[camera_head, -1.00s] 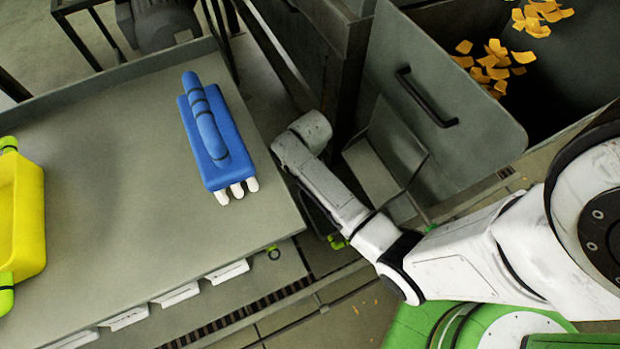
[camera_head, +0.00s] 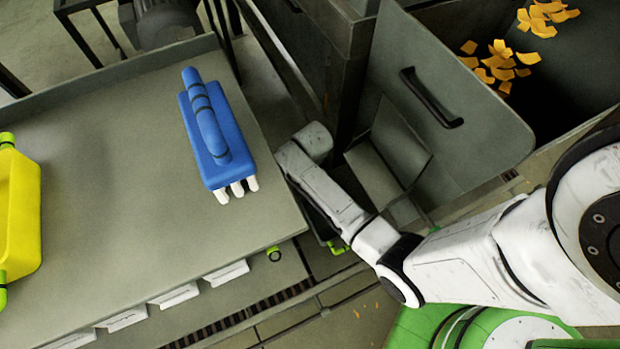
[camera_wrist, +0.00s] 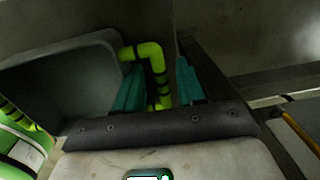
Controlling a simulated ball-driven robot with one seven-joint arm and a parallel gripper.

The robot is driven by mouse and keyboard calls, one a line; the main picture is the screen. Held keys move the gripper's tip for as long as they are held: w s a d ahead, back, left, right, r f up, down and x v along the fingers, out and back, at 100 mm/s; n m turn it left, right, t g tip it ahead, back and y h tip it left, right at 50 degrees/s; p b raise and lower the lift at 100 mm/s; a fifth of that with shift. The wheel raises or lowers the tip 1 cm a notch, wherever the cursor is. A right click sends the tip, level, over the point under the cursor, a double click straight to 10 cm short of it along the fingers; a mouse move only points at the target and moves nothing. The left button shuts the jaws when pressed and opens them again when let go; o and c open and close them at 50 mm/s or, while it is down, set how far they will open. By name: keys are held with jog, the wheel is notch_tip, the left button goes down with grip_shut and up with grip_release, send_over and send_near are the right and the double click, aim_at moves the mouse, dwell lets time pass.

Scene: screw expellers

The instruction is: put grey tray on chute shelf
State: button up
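The grey tray (camera_wrist: 55,85) with yellow-green tube handles (camera_wrist: 158,75) is at the left in the wrist view. My gripper (camera_wrist: 160,62) has two teal fingers standing apart, one on each side of the near handle, with narrow gaps visible beside it. In the head view my gripper is hidden below my white forearm, beside the table edge; only a yellow-green bit, likely the tray's handle (camera_head: 338,248), shows there. I cannot tell for sure which part is the chute shelf; a grey angled metal piece (camera_head: 375,175) stands right of my wrist.
A table (camera_head: 110,180) on the left holds a blue tool (camera_head: 215,140) and a yellow canister (camera_head: 18,215). A grey panel with a black handle (camera_head: 430,98) and a dark bin with orange flakes (camera_head: 570,70) stand at the right. My wrist is close to the table's right edge.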

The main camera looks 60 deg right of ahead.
notch_tip(320, 180, up, 12)
jog(key=p, duration=0.3)
jog(key=s+a+r+n, duration=0.2)
jog(key=s+a+n, duration=0.3)
jog(key=n, duration=0.7)
jog(key=s+a+r+n, duration=0.3)
jog(key=s+a+n, duration=0.3)
jog(key=n, duration=0.6)
jog(key=s, duration=0.2)
jog(key=shift+s+a, duration=0.2)
jog(key=shift+s, duration=0.2)
jog(key=shift+s, duration=0.15)
